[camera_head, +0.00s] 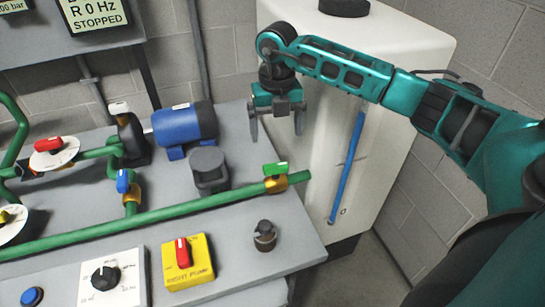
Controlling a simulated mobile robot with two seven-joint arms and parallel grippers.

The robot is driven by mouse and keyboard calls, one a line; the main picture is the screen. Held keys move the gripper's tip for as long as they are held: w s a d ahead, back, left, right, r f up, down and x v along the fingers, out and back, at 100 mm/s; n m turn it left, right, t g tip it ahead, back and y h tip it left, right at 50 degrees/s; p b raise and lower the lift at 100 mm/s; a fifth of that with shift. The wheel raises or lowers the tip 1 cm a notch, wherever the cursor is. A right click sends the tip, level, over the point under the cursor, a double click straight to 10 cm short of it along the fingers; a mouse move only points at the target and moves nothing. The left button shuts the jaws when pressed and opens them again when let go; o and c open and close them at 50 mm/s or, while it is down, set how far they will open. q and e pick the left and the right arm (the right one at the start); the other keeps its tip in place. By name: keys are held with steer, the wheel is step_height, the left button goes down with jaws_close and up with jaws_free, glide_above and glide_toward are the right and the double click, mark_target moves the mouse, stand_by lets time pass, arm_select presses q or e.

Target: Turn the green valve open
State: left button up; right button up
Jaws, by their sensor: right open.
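The green valve (276,169) is a small green handle on a brass body, near the right end of the long green pipe (190,208) on the grey bench. Its handle looks roughly in line with the pipe, though its exact angle is hard to tell. My right gripper (277,130) hangs from the teal arm above and behind the valve, fingers pointing down. It is open and empty, apart from the valve. My left gripper does not show.
A blue motor (186,126), a grey cylinder (208,168) and a blue-handled valve (124,182) stand behind the pipe. A yellow box with a red switch (188,262) and a dark knob (265,236) are in front. A white tank (395,50) stands at the right.

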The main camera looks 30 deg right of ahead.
mark_target(275, 165)
step_height(275, 165, down, 10)
steer(key=shift+r, duration=0.2)
steer(key=shift+f, duration=0.6)
steer(key=shift+c, duration=0.4)
steer(key=c, duration=1)
steer(key=shift+o, duration=0.2)
steer(key=shift+n+b, duration=0.3)
steer(key=shift+n, duration=0.4)
